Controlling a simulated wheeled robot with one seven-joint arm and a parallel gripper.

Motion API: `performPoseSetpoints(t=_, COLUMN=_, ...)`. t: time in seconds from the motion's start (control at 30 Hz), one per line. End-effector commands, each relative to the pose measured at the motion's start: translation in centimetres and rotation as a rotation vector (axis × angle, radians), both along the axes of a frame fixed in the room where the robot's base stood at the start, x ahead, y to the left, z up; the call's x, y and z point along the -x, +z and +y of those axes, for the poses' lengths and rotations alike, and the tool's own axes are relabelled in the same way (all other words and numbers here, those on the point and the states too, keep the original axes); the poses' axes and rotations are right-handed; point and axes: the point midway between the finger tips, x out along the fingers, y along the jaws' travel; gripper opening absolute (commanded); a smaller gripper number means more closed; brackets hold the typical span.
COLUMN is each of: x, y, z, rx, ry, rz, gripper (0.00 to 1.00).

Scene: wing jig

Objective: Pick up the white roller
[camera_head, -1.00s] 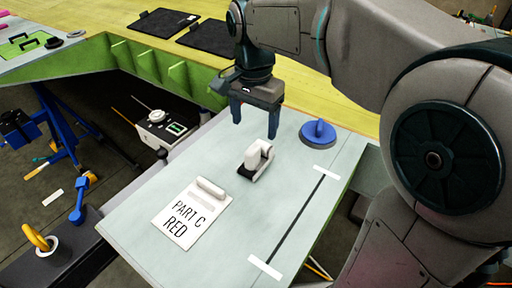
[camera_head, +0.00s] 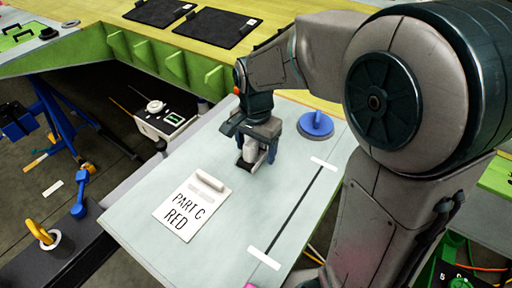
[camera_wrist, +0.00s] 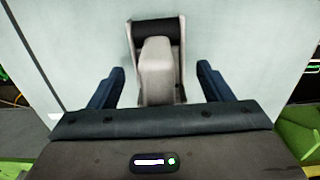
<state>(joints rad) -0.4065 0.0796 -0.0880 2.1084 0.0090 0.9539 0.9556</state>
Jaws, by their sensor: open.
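A white roller-like item with a black part (camera_head: 250,151) stands on the pale grey table top, partly hidden by my gripper in the head view. In the wrist view it (camera_wrist: 157,72) shows a whitish body with a black cylinder across its far end. My gripper (camera_wrist: 161,76) is open, with one blue finger on each side of the body and visible gaps between. In the head view my gripper (camera_head: 256,157) is down over the item.
A blue round object with a knob (camera_head: 316,124) stands close to the right of my gripper. A dark strip (camera_head: 293,215) with white end tapes crosses the table. The green-sided yellow bench (camera_head: 140,48) lies behind. The front of the table is clear.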

Motion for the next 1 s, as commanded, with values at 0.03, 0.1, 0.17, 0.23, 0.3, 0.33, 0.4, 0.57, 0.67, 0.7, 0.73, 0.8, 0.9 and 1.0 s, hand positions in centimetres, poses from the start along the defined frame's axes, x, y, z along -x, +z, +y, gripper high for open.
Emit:
performPoseSetpoints(t=0.03, x=0.0, y=0.0, z=0.0, rx=0.000, ry=0.000, rz=0.000, gripper=0.73)
performPoseSetpoints(t=0.1, x=0.0, y=0.0, z=0.0, rx=0.000, ry=0.000, rz=0.000, gripper=0.64)
performPoseSetpoints(t=0.17, x=0.0, y=0.0, z=0.0, rx=0.000, ry=0.000, rz=0.000, gripper=0.48)
performPoseSetpoints(t=0.23, x=0.0, y=0.0, z=0.0, rx=0.000, ry=0.000, rz=0.000, gripper=0.28)
performPoseSetpoints(t=0.3, x=0.0, y=0.0, z=0.0, rx=0.000, ry=0.000, rz=0.000, gripper=0.19)
performPoseSetpoints(t=0.33, x=0.0, y=0.1, z=0.0, rx=0.001, ry=0.000, rz=-0.001, gripper=0.19)
performPoseSetpoints(t=0.4, x=0.0, y=0.1, z=0.0, rx=0.001, ry=0.000, rz=-0.001, gripper=0.19)
performPoseSetpoints(t=0.57, x=0.0, y=0.1, z=0.0, rx=0.000, ry=0.000, rz=-0.001, gripper=0.19)
performPoseSetpoints(t=0.67, x=-0.1, y=0.5, z=0.0, rx=0.000, ry=0.000, rz=-0.003, gripper=0.19)
performPoseSetpoints(t=0.7, x=-0.1, y=0.8, z=0.0, rx=0.000, ry=0.000, rz=-0.003, gripper=0.19)
performPoseSetpoints(t=0.73, x=-0.1, y=1.0, z=0.0, rx=0.000, ry=0.001, rz=-0.003, gripper=0.19)
performPoseSetpoints(t=0.8, x=-0.1, y=1.9, z=0.0, rx=-0.001, ry=0.001, rz=-0.005, gripper=0.19)
performPoseSetpoints(t=0.9, x=-0.1, y=3.6, z=0.0, rx=-0.002, ry=0.001, rz=-0.008, gripper=0.19)
performPoseSetpoints(t=1.0, x=0.1, y=5.0, z=-1.8, rx=-0.002, ry=-0.006, rz=-0.006, gripper=0.19)
